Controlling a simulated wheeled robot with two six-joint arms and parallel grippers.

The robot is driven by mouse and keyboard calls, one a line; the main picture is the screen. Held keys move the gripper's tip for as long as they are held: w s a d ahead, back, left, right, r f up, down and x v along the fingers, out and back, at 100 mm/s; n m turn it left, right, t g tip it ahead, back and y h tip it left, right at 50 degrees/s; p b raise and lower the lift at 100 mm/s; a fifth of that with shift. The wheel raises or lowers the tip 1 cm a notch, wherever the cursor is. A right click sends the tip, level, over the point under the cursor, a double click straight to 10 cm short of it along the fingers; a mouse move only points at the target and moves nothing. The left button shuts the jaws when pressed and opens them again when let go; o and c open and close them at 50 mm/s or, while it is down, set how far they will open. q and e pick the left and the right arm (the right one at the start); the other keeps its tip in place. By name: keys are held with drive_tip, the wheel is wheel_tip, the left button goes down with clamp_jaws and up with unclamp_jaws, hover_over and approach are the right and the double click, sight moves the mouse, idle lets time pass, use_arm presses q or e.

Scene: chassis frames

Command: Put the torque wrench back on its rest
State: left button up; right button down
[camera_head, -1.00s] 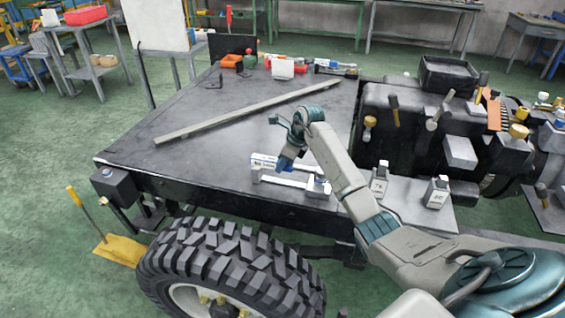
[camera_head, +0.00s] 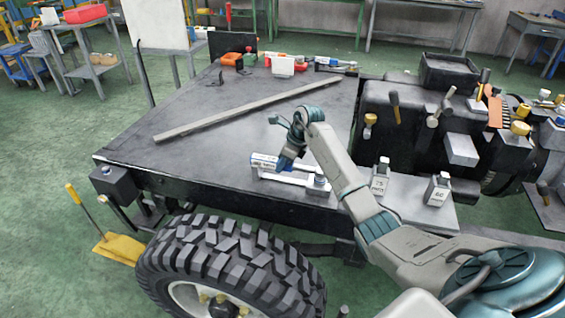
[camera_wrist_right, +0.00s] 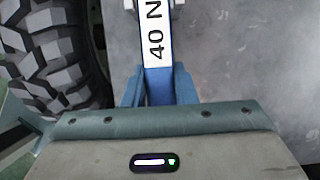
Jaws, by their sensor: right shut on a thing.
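My right gripper (camera_head: 287,160) is low over the near edge of the dark flat deck (camera_head: 230,150). In the right wrist view, its blue fingers (camera_wrist_right: 158,92) are shut on the torque wrench, whose white label (camera_wrist_right: 157,40) reads "40 N". In the head view the wrench (camera_head: 264,162) shows a blue and white part left of the fingers. A pale silver bar (camera_head: 285,180) with a grey block (camera_head: 318,186) at its right end lies just in front, seemingly the rest. I cannot tell whether wrench and rest touch. My left gripper is out of view.
A long metal bar (camera_head: 230,114) lies diagonally across the deck behind the gripper. Two numbered blocks, 75 (camera_head: 380,178) and 60 (camera_head: 437,190), stand at right. A large tyre (camera_head: 225,262) is below the deck edge. Several tools lie at the deck's far end.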

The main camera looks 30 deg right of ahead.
idle(0.3)
drive_tip(key=c, duration=1.1)
unclamp_jaws()
drive_tip(key=shift+r+p, duration=2.15)
drive_tip(key=shift+r, duration=1.4)
